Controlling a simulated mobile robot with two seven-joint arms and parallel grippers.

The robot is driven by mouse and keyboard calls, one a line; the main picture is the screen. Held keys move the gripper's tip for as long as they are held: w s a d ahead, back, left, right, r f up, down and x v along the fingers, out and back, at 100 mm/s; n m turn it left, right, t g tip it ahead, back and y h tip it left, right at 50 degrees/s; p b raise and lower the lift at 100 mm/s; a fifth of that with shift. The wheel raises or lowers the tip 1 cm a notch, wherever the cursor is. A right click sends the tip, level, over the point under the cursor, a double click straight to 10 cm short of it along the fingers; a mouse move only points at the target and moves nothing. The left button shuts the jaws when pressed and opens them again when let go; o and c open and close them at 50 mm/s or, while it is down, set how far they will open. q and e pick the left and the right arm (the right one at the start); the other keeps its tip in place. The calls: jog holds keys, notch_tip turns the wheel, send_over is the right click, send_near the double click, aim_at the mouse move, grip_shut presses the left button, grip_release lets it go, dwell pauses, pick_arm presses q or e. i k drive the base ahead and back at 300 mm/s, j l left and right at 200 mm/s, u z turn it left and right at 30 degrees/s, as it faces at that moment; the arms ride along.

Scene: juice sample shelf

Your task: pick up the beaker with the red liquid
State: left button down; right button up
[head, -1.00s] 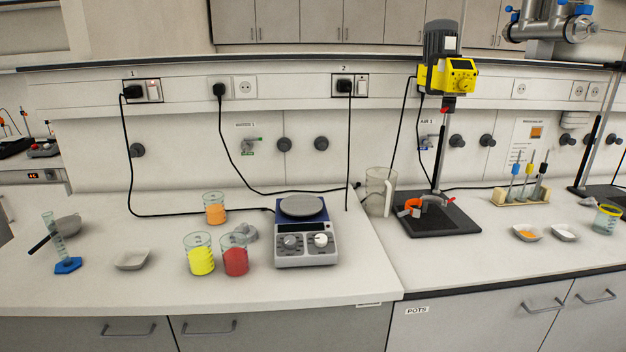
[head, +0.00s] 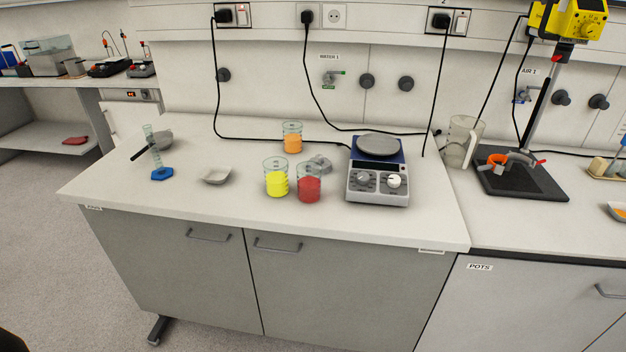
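The beaker with red liquid (head: 309,186) stands upright on the white bench top, near the middle of the head view. A beaker with yellow liquid (head: 276,180) stands close on its left. A beaker with orange liquid (head: 292,140) stands farther back. Neither of my grippers shows in the head view.
A white dish (head: 215,176) and a blue-footed cylinder (head: 161,173) are to the left. The bench front (head: 250,228) before the beakers is clear.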

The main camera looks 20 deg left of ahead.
aim_at(309, 182)
jog(key=i+l+u, duration=0.1)
jog(key=i+l, duration=0.3)
jog(key=l, duration=0.25)
jog(key=i+l+u, duration=0.25)
jog(key=i+l, duration=0.15)
jog(key=l, duration=0.25)
jog(key=u, duration=0.4)
jog(key=z, duration=0.4)
